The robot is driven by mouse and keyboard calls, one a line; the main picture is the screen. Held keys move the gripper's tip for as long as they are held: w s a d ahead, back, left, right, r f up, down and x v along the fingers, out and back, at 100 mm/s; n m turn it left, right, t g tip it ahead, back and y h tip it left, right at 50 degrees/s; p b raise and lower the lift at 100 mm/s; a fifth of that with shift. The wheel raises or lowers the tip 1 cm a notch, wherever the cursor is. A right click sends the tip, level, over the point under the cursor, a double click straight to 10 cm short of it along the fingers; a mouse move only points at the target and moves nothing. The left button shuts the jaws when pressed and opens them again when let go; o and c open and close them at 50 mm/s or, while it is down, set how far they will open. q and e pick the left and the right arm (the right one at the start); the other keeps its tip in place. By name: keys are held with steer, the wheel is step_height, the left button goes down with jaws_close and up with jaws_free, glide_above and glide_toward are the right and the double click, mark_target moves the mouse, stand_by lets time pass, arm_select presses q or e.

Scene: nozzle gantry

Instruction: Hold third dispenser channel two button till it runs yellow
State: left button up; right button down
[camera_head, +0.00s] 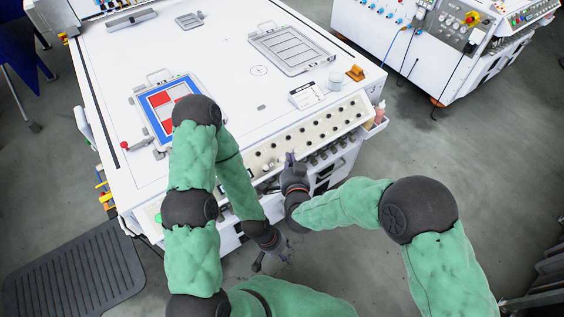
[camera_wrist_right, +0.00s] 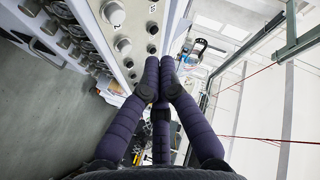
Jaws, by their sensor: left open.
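The pale control panel (camera_head: 322,125) runs along the front edge of the white machine, with rows of small dark buttons or knobs. I cannot tell which is the third dispenser's channel two button. My right gripper (camera_head: 290,156) is at this panel, its fingers pointing up at it. In the right wrist view its dark fingers (camera_wrist_right: 160,60) are drawn together, tips beside the panel (camera_wrist_right: 127,20) and its round knobs; contact cannot be told. Nothing shows between them. My left gripper (camera_head: 273,260) hangs open and empty below the machine's front edge. No yellow flow shows.
On the white top (camera_head: 215,60) lie a blue-framed plate with red and white patches (camera_head: 151,117), a grey frame (camera_head: 292,48) and a white label card (camera_head: 308,95). A small side bin (camera_head: 376,124) holds bottles at the right corner. A second machine (camera_head: 430,45) stands behind right.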

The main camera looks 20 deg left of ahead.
mark_target(284, 161)
steer(key=shift+w+a+f+b, duration=0.25)
steer(key=shift+a+f+b, duration=0.1)
steer(key=shift+f+b, duration=0.2)
steer(key=shift+w+a+f+b, duration=0.35)
steer(key=shift+f+b, duration=0.1)
steer(key=shift+f, duration=0.2)
steer(key=shift+w+a+f+b, duration=0.2)
steer(key=shift+a+f+b, duration=0.15)
steer(key=shift+f+b, duration=0.2)
steer(key=shift+f, duration=0.1)
steer(key=shift+w+a+f+b, duration=0.15)
steer(key=shift+f+b, duration=0.15)
steer(key=shift+b, duration=0.15)
steer(key=shift+w+a+f+b, duration=0.1)
steer(key=shift+a+f+b, duration=0.1)
steer(key=shift+f+b, duration=0.25)
stand_by(5.2)
